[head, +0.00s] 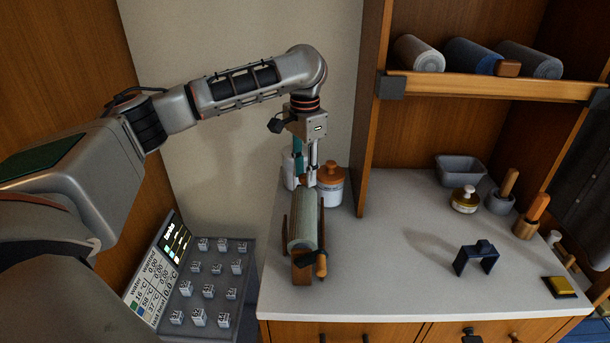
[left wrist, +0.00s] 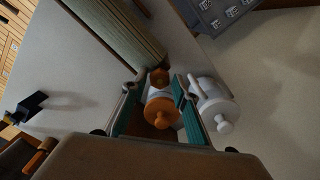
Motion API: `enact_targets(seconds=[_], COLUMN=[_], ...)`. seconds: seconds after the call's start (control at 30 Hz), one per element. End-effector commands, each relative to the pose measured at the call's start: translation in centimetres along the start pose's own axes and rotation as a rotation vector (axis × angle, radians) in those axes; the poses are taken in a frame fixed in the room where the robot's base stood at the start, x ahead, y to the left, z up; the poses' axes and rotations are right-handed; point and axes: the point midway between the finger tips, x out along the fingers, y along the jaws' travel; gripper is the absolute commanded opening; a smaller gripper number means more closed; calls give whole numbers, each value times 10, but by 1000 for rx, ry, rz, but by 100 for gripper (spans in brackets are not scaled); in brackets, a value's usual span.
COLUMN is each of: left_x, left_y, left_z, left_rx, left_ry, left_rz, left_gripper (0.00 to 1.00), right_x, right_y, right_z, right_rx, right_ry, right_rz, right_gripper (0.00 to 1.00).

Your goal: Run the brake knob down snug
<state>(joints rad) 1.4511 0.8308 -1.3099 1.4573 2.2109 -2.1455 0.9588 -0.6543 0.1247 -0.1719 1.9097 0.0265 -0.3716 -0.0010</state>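A grey-green fabric roll (head: 303,218) lies in a wooden cradle near the counter's left edge. It also shows in the left wrist view (left wrist: 125,35). A small orange knob (left wrist: 160,77) sits by the roll's far end and looks like the brake knob; in the head view it is hidden behind my gripper. My left gripper (head: 306,180) points down over that far end. In the left wrist view its teal fingers (left wrist: 155,88) are apart, with the knob near the tips and nothing visibly clamped. Contact cannot be told. My right gripper is out of view.
An orange-lidded jar (head: 329,188) and a white jar (head: 289,170) stand just behind the roll. A crank handle (head: 321,265) sticks out at its front. A button panel (head: 210,285) is left. The counter's middle (head: 390,260) is clear; a dark bracket (head: 477,258) stands right.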

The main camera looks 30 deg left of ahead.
Motion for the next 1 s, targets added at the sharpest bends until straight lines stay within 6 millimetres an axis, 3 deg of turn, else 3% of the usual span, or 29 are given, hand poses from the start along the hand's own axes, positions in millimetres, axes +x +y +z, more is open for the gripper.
enact_targets(seconds=[0.33, 1.0], left_x=[-3, -48], left_y=[0, 0], left_z=[0, 0], left_rx=[-2, -3], left_ry=[0, -1], left_rz=[1, 0], left_gripper=[29, 29], right_x=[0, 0], right_y=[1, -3], right_z=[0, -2], right_rx=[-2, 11], right_ry=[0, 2], right_rz=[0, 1], right_gripper=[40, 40])
